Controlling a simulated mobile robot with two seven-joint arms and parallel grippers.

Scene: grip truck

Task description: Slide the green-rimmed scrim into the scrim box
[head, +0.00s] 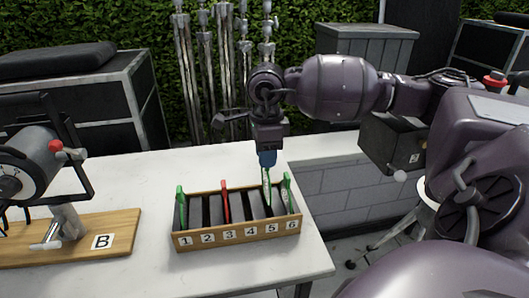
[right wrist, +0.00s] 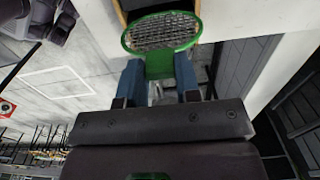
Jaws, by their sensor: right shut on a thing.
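The scrim box (head: 240,235) is a wooden tray on the white table, with slots numbered 1 to 6 along its front. My right gripper (head: 267,160) points down over the slot 5 area, its blue fingers shut on the green-rimmed scrim (head: 266,180). The scrim hangs upright, edge-on in the head view, its lower part at the box; how deep it sits is unclear. In the right wrist view, its green tab (right wrist: 159,66) is between the fingers, and the rim and mesh extend beyond. My left gripper is out of view.
Other green-rimmed pieces stand at slot 1 (head: 181,205) and slot 6 (head: 288,192); a red one (head: 225,200) stands at slot 3. A lamp-like device (head: 30,165) stands on a wooden board marked B (head: 120,228) at left. Table between board and box is clear.

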